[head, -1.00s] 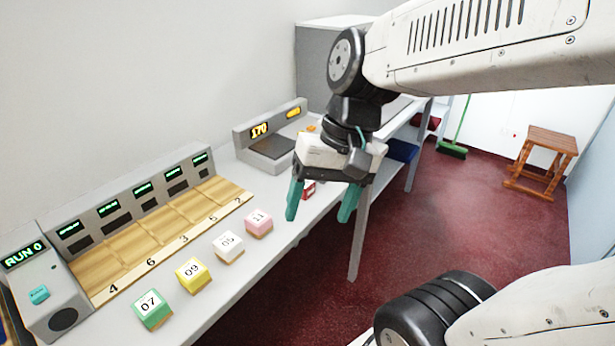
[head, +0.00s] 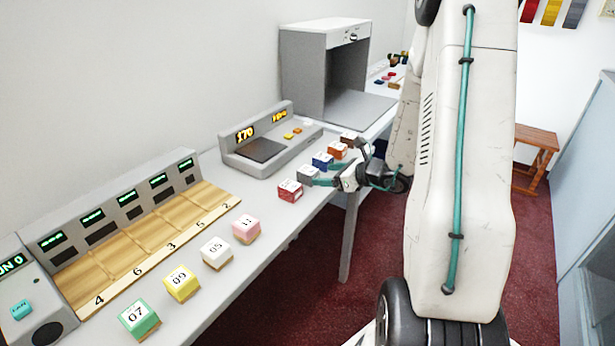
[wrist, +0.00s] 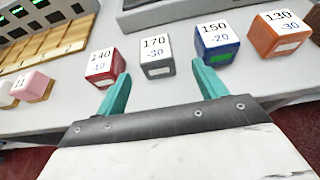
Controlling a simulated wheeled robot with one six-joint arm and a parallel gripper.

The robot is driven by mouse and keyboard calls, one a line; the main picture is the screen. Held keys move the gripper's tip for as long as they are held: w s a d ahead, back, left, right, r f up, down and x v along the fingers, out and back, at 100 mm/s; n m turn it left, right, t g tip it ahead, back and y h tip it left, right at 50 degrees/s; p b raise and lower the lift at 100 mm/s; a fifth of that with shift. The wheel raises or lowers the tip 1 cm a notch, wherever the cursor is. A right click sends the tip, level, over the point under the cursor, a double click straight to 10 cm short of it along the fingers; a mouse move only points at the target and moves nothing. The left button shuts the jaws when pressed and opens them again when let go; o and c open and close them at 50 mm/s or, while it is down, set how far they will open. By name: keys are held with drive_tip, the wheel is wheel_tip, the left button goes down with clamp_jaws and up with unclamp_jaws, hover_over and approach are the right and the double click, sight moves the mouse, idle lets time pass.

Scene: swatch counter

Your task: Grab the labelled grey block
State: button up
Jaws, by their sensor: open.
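The labelled grey block (wrist: 157,57) stands on the counter in the wrist view, with "170" and "-30" on its white top label. It also shows in the head view (head: 307,175), small and near the fingertips. My gripper (wrist: 157,88) is open and empty. Its two teal fingers point at the grey block, one to each side of its line, with the block just beyond the tips. In the head view my gripper (head: 327,174) is low at the counter's front edge.
A red block (wrist: 104,66) stands left of the grey one, close to the left finger. A blue block (wrist: 216,42) stands right, close to the right finger. An orange block (wrist: 280,36) is farther right. Pink, white, yellow and green blocks line the counter's near part.

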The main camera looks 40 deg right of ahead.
sight(308, 174)
drive_tip(key=x, duration=0.7)
drive_tip(key=shift+w+a+f, duration=0.1)
drive_tip(key=shift+w+a, duration=0.1)
drive_tip(key=shift+a, duration=0.1)
drive_tip(key=c, duration=1.1)
